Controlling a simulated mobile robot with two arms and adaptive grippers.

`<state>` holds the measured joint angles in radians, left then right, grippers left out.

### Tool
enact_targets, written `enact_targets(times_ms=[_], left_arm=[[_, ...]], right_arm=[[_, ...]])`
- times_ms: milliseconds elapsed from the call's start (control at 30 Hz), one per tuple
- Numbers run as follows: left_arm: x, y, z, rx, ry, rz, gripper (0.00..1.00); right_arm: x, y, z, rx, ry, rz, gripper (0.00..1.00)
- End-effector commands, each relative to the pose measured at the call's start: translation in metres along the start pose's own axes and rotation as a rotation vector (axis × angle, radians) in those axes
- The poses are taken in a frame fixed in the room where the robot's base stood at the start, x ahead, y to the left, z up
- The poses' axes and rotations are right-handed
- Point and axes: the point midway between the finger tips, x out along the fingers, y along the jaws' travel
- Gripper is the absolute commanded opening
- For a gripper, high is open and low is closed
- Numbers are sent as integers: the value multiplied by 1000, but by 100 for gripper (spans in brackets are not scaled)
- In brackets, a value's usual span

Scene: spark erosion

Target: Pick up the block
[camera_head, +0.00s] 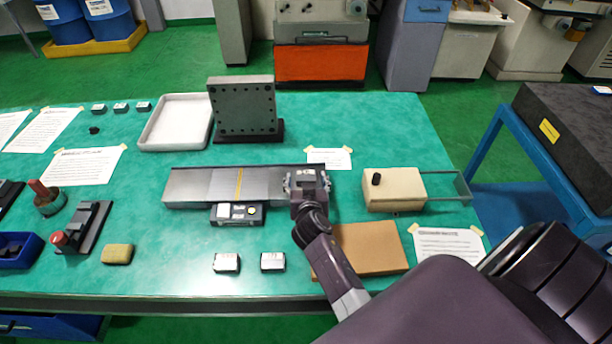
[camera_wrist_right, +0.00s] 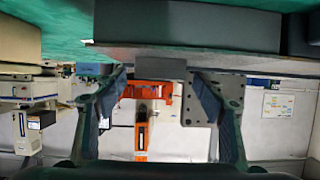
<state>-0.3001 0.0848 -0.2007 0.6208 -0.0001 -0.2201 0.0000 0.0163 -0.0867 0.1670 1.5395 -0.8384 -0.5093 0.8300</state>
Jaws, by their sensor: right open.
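A small grey block (camera_head: 307,174) with a marking on its top sits at the right end of the long steel plate (camera_head: 205,185). My right gripper (camera_head: 307,182) is open, with one finger on each side of this block. In the right wrist view, which is upside down, the block (camera_wrist_right: 175,68) stands on the plate's edge between the spread fingers (camera_wrist_right: 163,88), and gaps show beside it. Two similar blocks (camera_head: 227,263) (camera_head: 272,261) lie at the table's front. My left gripper is not in view.
A dark angle plate (camera_head: 243,107) and a white tray (camera_head: 176,122) stand behind the steel plate. A black instrument (camera_head: 237,214) lies before it. A beige box (camera_head: 393,189) is to the right, and a brown board (camera_head: 362,248) lies under my forearm.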

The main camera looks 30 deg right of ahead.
Motion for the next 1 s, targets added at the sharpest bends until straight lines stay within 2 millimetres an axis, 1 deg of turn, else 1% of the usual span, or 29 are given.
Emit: enact_targets(times_ms=[33, 100, 200, 500, 567, 1000], left_arm=[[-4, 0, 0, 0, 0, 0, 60], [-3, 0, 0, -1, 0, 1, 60], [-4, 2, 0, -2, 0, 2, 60], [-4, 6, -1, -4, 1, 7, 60], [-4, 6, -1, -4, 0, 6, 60], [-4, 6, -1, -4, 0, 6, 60]], right_arm=[[6, 1, -2, -3, 0, 1, 64], [14, 0, -1, -2, 0, 0, 64], [21, 0, -1, -1, -1, 0, 64], [24, 0, 0, -1, -1, 0, 64], [24, 0, 0, -1, -1, 0, 58], [24, 0, 0, -1, -1, -1, 10]])
